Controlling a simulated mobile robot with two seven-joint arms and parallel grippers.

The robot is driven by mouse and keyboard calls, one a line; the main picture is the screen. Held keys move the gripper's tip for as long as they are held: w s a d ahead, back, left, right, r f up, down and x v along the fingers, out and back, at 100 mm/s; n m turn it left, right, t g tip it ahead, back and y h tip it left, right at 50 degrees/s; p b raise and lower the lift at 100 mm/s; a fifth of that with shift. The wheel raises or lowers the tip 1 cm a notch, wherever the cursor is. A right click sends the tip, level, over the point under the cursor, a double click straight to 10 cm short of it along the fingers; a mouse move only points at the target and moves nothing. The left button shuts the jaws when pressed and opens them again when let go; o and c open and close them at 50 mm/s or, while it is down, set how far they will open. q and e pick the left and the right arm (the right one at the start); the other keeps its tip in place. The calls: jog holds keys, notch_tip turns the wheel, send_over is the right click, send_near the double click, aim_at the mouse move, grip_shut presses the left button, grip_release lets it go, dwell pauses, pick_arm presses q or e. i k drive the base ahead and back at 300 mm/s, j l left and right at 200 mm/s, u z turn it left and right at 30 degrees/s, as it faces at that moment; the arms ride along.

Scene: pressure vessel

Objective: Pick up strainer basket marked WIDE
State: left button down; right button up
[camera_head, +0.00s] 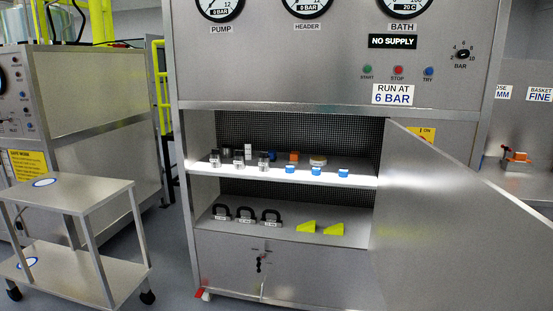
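An open cabinet in the bench shows two shelves. All these labels are too small to read, so I cannot tell which piece is the strainer basket marked WIDE. Neither of my grippers is in view.
The cabinet door (455,225) stands open at the right. Two yellow wedges (306,227) lie on the lower shelf. A two-tier trolley (80,190) stands at the left. A sign at the far right reads BASKET FINE (539,95). Floor is clear between trolley and cabinet.

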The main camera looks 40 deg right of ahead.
aim_at(215, 156)
jog(key=i+l+z, duration=0.1)
jog(key=i+z, duration=0.65)
jog(key=i, duration=0.15)
jog(key=i+j+z, duration=0.35)
jog(key=i+l, duration=0.05)
jog(key=l, duration=0.05)
